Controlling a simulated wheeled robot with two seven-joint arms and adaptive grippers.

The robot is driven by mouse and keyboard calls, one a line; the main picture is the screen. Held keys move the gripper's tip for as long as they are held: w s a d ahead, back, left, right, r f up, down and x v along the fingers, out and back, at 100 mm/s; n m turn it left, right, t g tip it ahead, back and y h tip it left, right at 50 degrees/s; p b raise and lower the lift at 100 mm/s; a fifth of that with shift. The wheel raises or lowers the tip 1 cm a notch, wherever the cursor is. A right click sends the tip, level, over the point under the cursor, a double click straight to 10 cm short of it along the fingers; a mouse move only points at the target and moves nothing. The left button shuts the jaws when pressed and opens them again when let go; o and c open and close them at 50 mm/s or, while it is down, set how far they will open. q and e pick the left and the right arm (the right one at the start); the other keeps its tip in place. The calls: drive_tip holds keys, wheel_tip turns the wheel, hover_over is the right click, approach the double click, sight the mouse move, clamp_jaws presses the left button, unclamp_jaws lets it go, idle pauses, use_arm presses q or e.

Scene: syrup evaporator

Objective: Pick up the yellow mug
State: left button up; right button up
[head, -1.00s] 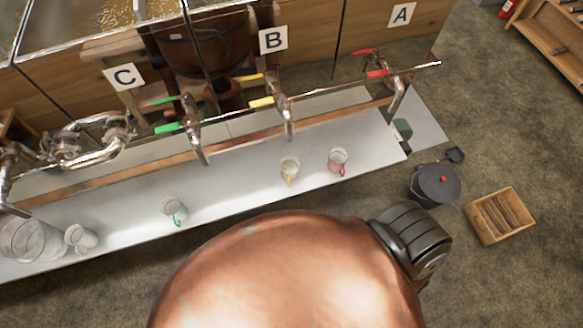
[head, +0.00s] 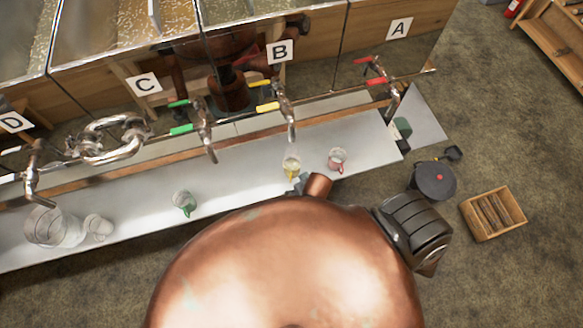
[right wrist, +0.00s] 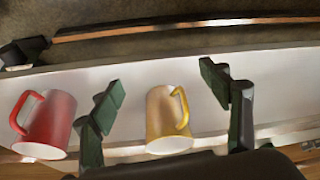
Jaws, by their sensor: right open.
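The yellow mug (head: 291,164) is a glass mug with a yellow handle and stands on the white shelf below tap B. In the right wrist view the yellow mug (right wrist: 168,120) lies between the fingers of my right gripper (right wrist: 170,95), which are spread wide on both sides of it and appear not to touch it. In the head view only a bit of my right gripper (head: 300,183) shows, close in front of the mug. The red-handled mug (head: 337,159) stands just right of it; it also shows left of the fingers in the right wrist view (right wrist: 46,122). My left gripper is not seen.
A green-handled mug (head: 184,202) stands further left on the shelf (head: 240,175), with clear mugs and a pitcher (head: 50,226) at the far left. Taps hang over the shelf, including the yellow-levered one (head: 287,110). A dark bucket (head: 433,180) and wooden crate (head: 493,213) are on the floor at right.

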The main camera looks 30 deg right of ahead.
sight(294, 174)
drive_tip(key=w+r+m+p, duration=0.1)
drive_tip(key=w, duration=0.1)
drive_tip(key=w+r+m+h+p, duration=0.1)
drive_tip(key=w+p, duration=0.1)
drive_tip(key=shift+d+r, duration=0.2)
drive_tip(key=shift+w+d, duration=0.15)
drive_tip(key=shift+w, duration=0.55)
drive_tip(key=w, duration=0.1)
drive_tip(key=w+p, duration=0.1)
drive_tip(key=shift+w+d+r, duration=0.1)
drive_tip(key=shift+w+d, duration=0.25)
drive_tip(key=x, duration=0.2)
drive_tip(key=shift+w+f, duration=0.2)
drive_tip(key=shift+f, duration=0.1)
drive_tip(key=shift+w+f, duration=0.1)
drive_tip(key=shift+f, duration=0.25)
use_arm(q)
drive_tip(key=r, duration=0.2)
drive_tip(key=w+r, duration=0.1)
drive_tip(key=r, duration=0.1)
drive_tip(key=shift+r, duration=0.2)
use_arm(e)
drive_tip(key=shift+c, duration=0.5)
